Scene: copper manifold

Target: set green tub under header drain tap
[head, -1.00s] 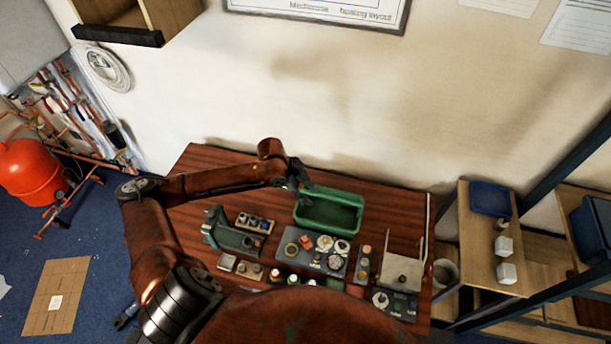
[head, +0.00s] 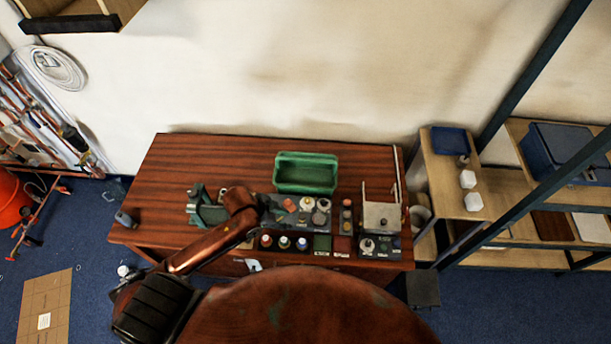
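The green tub (head: 306,187) is an open rectangular container, standing upright on the back part of the reddish wooden table. My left gripper (head: 273,211) is dark and small, over the table in front of the tub's left end. It appears apart from the tub, and whether its fingers are open or shut cannot be made out. My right gripper is out of view. Copper pipework (head: 38,135) shows at the far left edge by the wall; I cannot pick out the header drain tap in it.
The wooden table (head: 190,160) holds trays of small parts and bottles in front of the tub; its back left is clear. A red tank (head: 12,203) stands at the left edge. Shelving (head: 450,180) is on the right. A cardboard sheet (head: 45,305) lies on the blue floor.

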